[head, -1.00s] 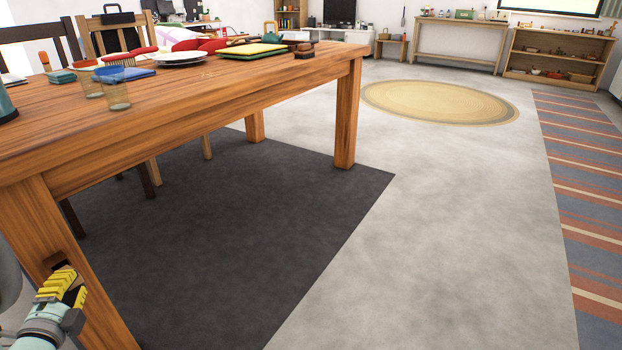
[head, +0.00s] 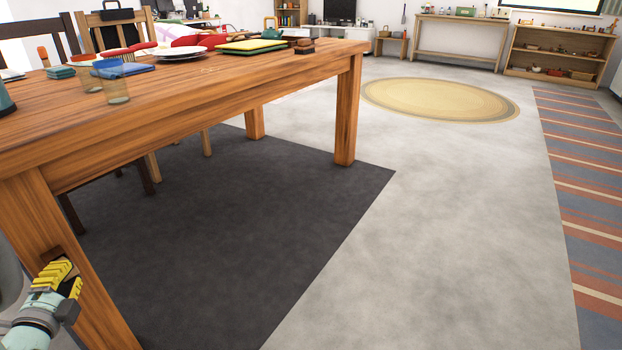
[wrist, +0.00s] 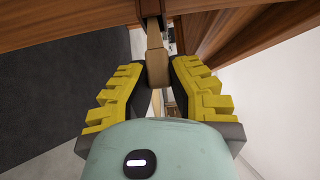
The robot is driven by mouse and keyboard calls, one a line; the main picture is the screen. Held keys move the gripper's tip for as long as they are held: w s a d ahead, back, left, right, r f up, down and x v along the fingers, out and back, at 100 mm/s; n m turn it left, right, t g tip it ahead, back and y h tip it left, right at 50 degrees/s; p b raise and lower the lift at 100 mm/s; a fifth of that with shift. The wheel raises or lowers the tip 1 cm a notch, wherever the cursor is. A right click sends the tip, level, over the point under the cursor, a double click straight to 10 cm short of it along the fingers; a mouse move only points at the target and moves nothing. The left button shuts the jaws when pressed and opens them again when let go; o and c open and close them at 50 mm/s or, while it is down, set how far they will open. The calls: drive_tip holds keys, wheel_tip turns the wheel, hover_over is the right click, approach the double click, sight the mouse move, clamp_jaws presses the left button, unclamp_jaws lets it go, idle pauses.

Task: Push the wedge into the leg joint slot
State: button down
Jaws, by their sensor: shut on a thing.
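A tan wooden wedge (wrist: 157,64) sits between the fingertips in the wrist view. My gripper (wrist: 158,72) is shut on it with yellow ridged fingers on both sides. The wedge's narrow far end meets the dark slot (wrist: 149,8) in the table's wood; how deep it sits I cannot tell. In the head view my gripper (head: 62,279) is at the lower left, close to the near table leg (head: 52,225). The dark slot opening in that leg (head: 57,257) shows just above the fingers, and the wedge is mostly hidden there.
The wooden table (head: 190,105) carries glasses, a plate (head: 178,53), cloths and books. Chairs stand behind it. A dark rug (head: 210,230) lies underneath. The grey floor (head: 430,230) to the right is clear, with a round yellow rug (head: 438,98) and a striped rug farther off.

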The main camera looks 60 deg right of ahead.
drive_tip(key=shift+w+b, duration=1)
drive_tip(key=shift+w, duration=0.35)
idle(0.6)
drive_tip(key=c, duration=1)
unclamp_jaws()
drive_tip(key=shift+w, duration=0.1)
drive_tip(key=shift+a, duration=0.1)
